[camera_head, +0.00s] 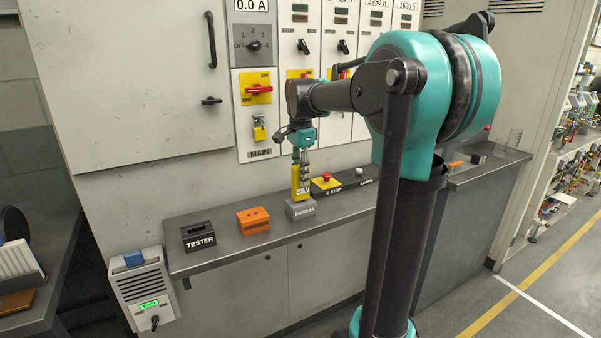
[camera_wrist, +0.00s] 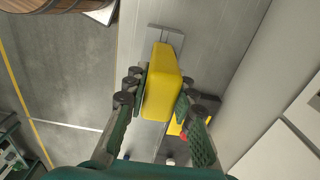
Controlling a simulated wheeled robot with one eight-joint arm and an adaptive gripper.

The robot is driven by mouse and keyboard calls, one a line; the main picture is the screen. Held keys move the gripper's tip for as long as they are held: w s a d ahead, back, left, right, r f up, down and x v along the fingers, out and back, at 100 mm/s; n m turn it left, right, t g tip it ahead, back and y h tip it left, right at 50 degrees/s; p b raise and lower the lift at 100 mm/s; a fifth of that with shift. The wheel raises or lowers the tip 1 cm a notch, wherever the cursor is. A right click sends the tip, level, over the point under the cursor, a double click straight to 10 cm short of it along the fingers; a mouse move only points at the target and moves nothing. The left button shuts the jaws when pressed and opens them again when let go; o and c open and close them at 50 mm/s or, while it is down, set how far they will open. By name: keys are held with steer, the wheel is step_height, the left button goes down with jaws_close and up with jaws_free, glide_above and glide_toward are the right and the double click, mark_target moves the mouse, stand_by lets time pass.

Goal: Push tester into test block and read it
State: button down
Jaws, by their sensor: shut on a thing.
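My gripper (camera_head: 302,165) is shut on the yellow tester (camera_head: 298,184) and holds it upright. In the wrist view the tester (camera_wrist: 162,85) sits between the two green fingers of my gripper (camera_wrist: 166,105). The tester's lower end is at the top of a grey block (camera_head: 300,210) with a white label that looks like BUSBAR. I cannot tell whether the tester's tips are in the block or only touching it. The grey block also shows in the wrist view (camera_wrist: 166,34), beyond the tester. The tester's display is not readable in either view.
On the ledge to the left stand an orange block (camera_head: 253,220) with holes in its top and a black TESTER holder (camera_head: 198,238). A yellow-and-red emergency stop (camera_head: 325,181) stands close to the right. The cabinet's MAIN switch (camera_head: 258,88) and yellow padlock (camera_head: 259,131) are behind.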

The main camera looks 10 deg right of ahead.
steer(key=shift+f, duration=0.35)
stand_by(0.6)
steer(key=c, duration=1.2)
jaws_free()
step_height(320, 180, up, 12)
